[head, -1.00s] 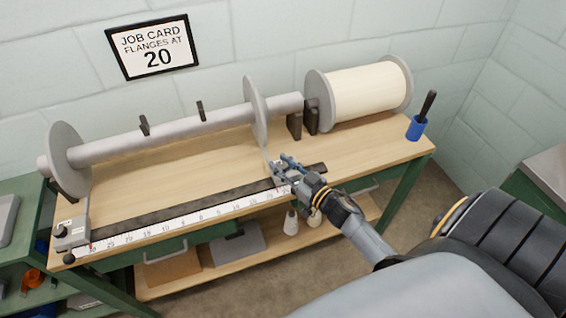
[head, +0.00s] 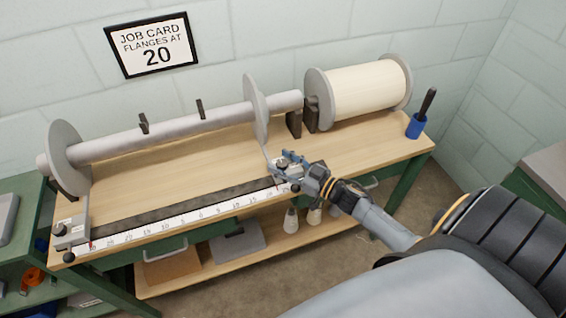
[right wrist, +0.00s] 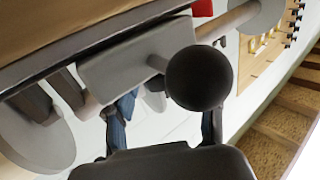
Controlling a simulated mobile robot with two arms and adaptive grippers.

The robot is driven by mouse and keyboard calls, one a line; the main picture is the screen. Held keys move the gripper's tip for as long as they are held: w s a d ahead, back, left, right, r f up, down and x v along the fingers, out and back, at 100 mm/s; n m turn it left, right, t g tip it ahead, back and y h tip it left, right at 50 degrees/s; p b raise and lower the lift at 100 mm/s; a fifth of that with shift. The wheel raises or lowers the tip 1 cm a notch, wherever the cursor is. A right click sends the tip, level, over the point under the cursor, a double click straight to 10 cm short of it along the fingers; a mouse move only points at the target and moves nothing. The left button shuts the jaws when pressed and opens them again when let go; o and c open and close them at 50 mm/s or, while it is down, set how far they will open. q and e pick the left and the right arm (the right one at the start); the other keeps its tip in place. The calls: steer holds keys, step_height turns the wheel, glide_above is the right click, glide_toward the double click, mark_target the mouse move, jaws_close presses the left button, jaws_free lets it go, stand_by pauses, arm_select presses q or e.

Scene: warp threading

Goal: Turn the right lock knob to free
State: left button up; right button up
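My right gripper (head: 283,168) is at the right carriage of the front rail, below the right flange (head: 255,110). Its two fingers stand apart around the carriage area; it covers much of the carriage in the head view. In the right wrist view a round dark knob (right wrist: 200,78) on a short stem sticks out from a grey carriage block (right wrist: 130,62). The gripper fingers (right wrist: 163,128) show apart below it, partly hidden by the block and knob. I cannot tell whether they touch anything. The knob's lock setting cannot be read. My left gripper is out of view.
A white scale (head: 170,222) runs along the bench front to the left carriage (head: 72,233). A beam (head: 170,135) lies behind it. A cream spool (head: 365,90) and blue cup (head: 416,127) stand at right. A job card (head: 152,45) reads 20.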

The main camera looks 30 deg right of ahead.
steer(key=shift+s, duration=0.1)
steer(key=v, duration=1.2)
